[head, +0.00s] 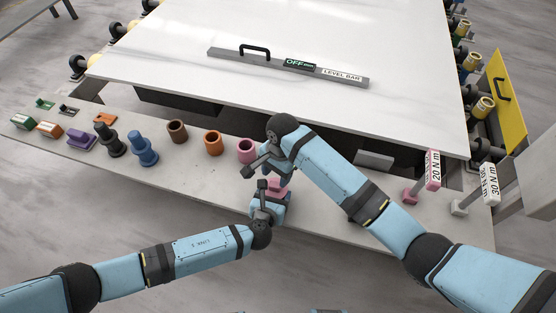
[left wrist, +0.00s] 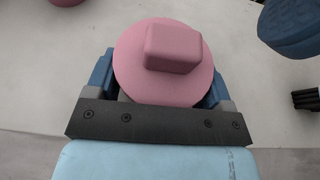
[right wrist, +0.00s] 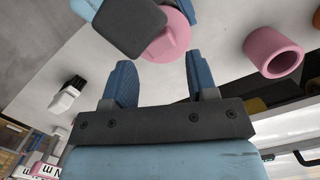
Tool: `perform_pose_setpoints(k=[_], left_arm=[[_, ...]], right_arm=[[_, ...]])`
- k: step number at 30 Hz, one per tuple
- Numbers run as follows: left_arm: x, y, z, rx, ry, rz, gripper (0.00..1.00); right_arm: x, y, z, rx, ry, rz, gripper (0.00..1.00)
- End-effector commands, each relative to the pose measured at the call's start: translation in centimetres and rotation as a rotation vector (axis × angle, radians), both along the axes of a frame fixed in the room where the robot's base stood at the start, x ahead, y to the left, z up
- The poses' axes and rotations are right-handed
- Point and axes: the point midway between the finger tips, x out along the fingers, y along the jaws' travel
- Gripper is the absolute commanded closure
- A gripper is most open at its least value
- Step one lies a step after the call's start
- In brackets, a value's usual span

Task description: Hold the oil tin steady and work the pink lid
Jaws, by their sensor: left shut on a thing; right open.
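The pink lid (left wrist: 140,75) is a round disc with a raised block-shaped knob, seen from above in the left wrist view. It also shows in the head view (head: 277,184) and beyond my right fingers in the right wrist view (right wrist: 170,45). My left gripper (head: 266,200) is shut around the body below the lid, one blue finger on each side. The lid hides most of the oil tin, so its sides are not clear. My right gripper (right wrist: 160,82) is open and empty, close to the lid and apart from it. The head view shows it above the lid.
Pink (head: 246,150), orange (head: 213,143) and brown (head: 177,131) sockets line the ledge left of my right gripper. A 20 N m tool (head: 432,172) and a 30 N m tool (head: 489,185) stand at right. A level bar (head: 290,67) lies on the white slab (head: 330,30).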

Motion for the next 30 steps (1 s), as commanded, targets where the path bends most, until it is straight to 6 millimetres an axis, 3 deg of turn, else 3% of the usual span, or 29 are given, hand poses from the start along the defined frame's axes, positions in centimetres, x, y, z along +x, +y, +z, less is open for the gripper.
perform_pose_setpoints(k=[3, 9, 19, 20, 24, 28, 29, 30], left_arm=[[0.0, 0.0, 0.1, 0.0, -0.001, 0.0, 0.67], [0.0, 0.0, 0.1, 0.0, -0.001, 0.0, 0.67], [0.0, 0.0, 0.1, 0.0, -0.001, 0.0, 0.67], [0.0, 0.0, 0.1, 0.0, -0.001, 0.0, 0.67], [0.0, 0.0, 0.1, 0.0, -0.001, 0.0, 0.67], [0.0, 0.0, 0.1, 0.0, -0.001, 0.0, 0.67], [0.0, 0.0, 0.1, 0.0, -0.001, 0.0, 0.67], [0.0, 0.0, 0.1, 0.0, -0.001, 0.0, 0.67]], right_arm=[[-0.3, 0.1, -1.9, -0.001, 0.001, 0.0, 0.47], [-0.4, 0.3, -3.7, -0.001, 0.001, 0.0, 0.47], [-0.5, 0.4, -4.1, 0.001, -0.001, 0.001, 0.47], [-0.5, 0.4, -4.1, 0.001, -0.001, 0.001, 0.5], [-0.5, 0.4, -4.1, 0.001, -0.001, 0.001, 0.81], [-0.5, 0.4, -4.1, 0.001, -0.001, 0.001, 0.82], [-0.5, 0.4, -4.1, 0.001, -0.001, 0.001, 0.66], [-0.5, 0.4, -4.1, 0.001, -0.001, 0.001, 0.76]])
